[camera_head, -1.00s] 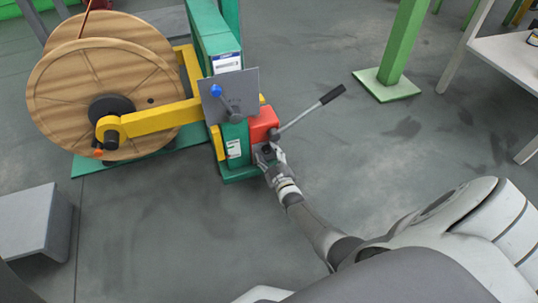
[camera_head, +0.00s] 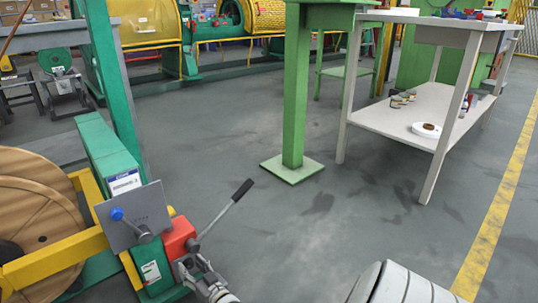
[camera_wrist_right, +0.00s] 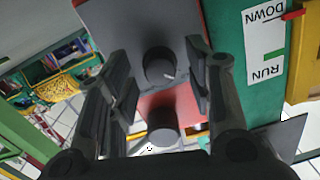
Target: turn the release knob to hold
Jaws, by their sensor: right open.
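The release knob is probably the dark round knob (camera_wrist_right: 160,66) with a small white mark, on a grey face in the right wrist view. My right gripper (camera_wrist_right: 160,82) is open, with one finger on each side of this knob; I cannot tell whether they touch it. A second dark round part (camera_wrist_right: 163,130) shows nearer, against a red surface. In the head view my right gripper (camera_head: 188,268) is at the low front of the red box (camera_head: 178,238) on the green stand (camera_head: 110,160), and the knob is hidden there. My left gripper is not in view.
A black-handled lever (camera_head: 228,208) rises from the red box. A wooden reel (camera_head: 35,205) stands at left. A RUN/DOWN label (camera_wrist_right: 265,45) is right of the gripper. The floor ahead is open up to a green post (camera_head: 296,90).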

